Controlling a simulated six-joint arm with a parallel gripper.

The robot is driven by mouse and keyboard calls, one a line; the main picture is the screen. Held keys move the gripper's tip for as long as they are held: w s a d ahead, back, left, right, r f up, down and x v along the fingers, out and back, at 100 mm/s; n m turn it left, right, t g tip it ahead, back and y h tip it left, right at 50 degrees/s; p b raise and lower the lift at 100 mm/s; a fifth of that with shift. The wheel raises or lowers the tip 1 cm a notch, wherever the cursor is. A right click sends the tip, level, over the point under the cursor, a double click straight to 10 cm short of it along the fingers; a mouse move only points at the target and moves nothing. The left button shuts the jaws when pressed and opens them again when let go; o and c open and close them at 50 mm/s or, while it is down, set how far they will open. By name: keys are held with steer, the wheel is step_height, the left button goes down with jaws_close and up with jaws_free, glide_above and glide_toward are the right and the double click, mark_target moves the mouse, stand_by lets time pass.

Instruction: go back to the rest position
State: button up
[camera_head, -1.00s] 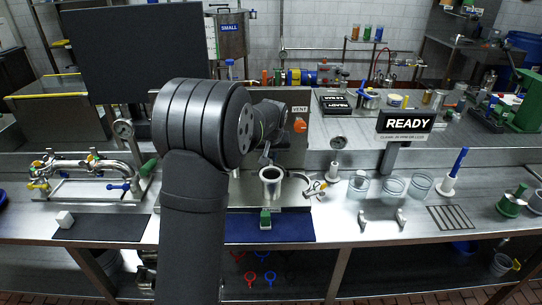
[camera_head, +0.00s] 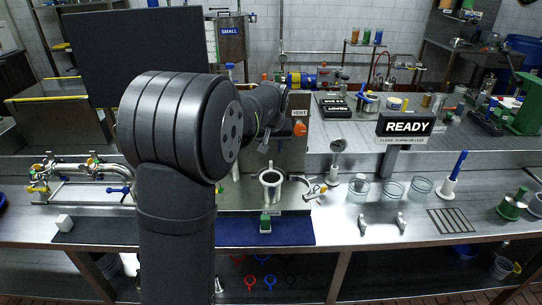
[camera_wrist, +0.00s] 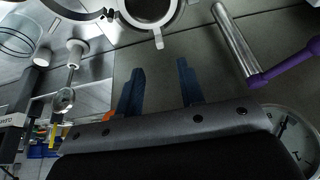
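My gripper (camera_wrist: 160,88) shows in the wrist view as two blue fingers held well apart, with nothing between them. In the head view my arm rises at the centre-left, and the gripper end (camera_head: 268,143) is mostly hidden behind it, near the VENT panel (camera_head: 300,125).
A READY sign (camera_head: 406,126) stands at the right, with clear beakers (camera_head: 392,190) in front. A valve pipe assembly (camera_head: 80,172) is on the left. A pipe with a purple lever (camera_wrist: 285,65) and a gauge (camera_wrist: 292,135) lie close right of the fingers.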

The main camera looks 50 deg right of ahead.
step_height(320, 180, up, 9)
glide_above(271, 161)
steer(key=s+a, duration=0.5)
steer(key=shift+s+a, duration=0.1)
steer(key=x, duration=1.7)
steer(key=shift+f, duration=0.2)
steer(key=shift+r, duration=0.4)
